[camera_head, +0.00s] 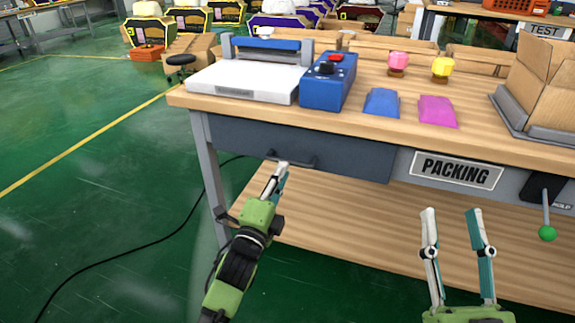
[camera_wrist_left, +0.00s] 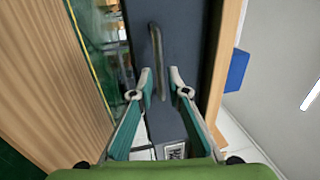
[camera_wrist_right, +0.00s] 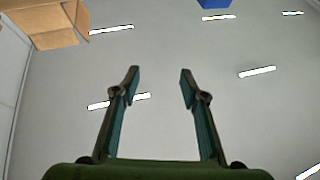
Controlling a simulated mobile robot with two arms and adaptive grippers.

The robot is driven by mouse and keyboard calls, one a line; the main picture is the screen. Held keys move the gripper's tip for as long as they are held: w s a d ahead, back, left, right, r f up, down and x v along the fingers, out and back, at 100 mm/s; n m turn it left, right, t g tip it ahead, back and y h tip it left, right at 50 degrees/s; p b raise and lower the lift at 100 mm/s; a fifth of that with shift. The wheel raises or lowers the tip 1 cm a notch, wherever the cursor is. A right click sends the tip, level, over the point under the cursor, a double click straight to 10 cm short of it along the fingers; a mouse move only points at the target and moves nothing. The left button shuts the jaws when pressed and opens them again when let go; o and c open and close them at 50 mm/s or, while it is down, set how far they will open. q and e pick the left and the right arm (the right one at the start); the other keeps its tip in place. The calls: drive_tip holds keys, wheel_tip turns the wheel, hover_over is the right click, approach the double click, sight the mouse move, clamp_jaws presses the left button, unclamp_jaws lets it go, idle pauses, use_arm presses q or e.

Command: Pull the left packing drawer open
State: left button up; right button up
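The left packing drawer (camera_head: 330,151) is a dark grey front under the wooden tabletop, left of the PACKING sign (camera_head: 456,170). It looks flush with the table frame. Its dark bar handle (camera_head: 290,158) also shows in the left wrist view (camera_wrist_left: 155,50). My left gripper (camera_head: 283,164) is at the handle; in the left wrist view its fingers (camera_wrist_left: 161,85) are apart, one on each side of the bar's line. Whether they touch the bar I cannot tell. My right gripper (camera_head: 456,215) is open and empty, in front of the table's lower shelf.
A green-knobbed lever (camera_head: 547,232) hangs at right. The green floor (camera_head: 90,190) at left is mostly clear.

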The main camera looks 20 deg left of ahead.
use_arm(q)
drive_tip(key=shift+w+d+r+b, duration=0.1)
drive_tip(key=shift+w+r+b, duration=0.15)
drive_tip(key=shift+w, duration=1)
drive_tip(key=shift+w+d+r+b, duration=0.1)
drive_tip(key=shift+w+r+b, duration=0.1)
drive_tip(key=shift+w, duration=1)
use_arm(e)
drive_tip(key=s+r+t+y, duration=0.1)
drive_tip(key=s+r+t, duration=0.2)
drive_tip(key=r, duration=0.1)
drive_tip(key=shift+s+d+r, duration=0.25)
drive_tip(key=shift+s+r, duration=0.15)
use_arm(q)
drive_tip(key=shift+a, duration=0.1)
clamp_jaws()
